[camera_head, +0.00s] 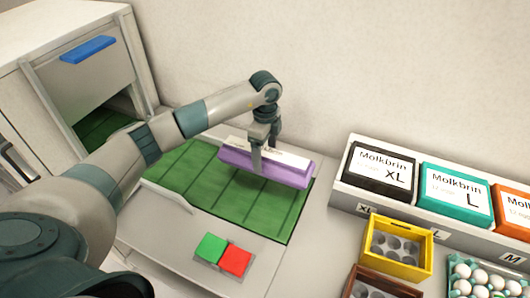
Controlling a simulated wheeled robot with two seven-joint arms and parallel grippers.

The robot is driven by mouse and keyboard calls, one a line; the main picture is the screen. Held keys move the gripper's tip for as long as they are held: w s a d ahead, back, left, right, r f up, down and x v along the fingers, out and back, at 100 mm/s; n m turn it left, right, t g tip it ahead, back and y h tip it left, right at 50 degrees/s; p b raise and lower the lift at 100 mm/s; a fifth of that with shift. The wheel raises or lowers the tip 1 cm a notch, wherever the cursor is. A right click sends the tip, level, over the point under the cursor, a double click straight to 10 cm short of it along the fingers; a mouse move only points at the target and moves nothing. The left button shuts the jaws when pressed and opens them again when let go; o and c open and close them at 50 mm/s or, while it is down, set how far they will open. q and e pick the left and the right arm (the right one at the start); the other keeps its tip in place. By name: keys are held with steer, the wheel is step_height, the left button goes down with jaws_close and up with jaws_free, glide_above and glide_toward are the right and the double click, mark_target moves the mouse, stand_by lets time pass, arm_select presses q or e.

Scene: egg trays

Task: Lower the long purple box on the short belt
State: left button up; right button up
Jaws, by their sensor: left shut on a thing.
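The long purple box (290,178) has a white label on its upper side and shows above the right part of the short green belt (222,190). My left gripper (257,160) comes down from above and is shut on the box near its middle. The box lies lengthwise across the belt, slightly slanted in the picture. I cannot tell whether its underside touches the belt or hangs just over it. My right gripper is not in view.
A white machine (62,75) with a blue handle (88,50) stands at the belt's left end. Green (211,247) and red (236,260) buttons sit in front. At right are labelled Molkbrin boxes (455,192), a yellow crate (398,248), a brown crate (378,283) and an egg tray (462,274).

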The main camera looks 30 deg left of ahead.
arm_select(q)
steer(key=shift+f+b, duration=2)
steer(key=shift+f, duration=1.05)
steer(key=shift+f+b, duration=0.85)
steer(key=shift+f, duration=0.55)
steer(key=shift+f, duration=0.5)
steer(key=o, duration=1.8)
steer(key=shift+b, duration=0.3)
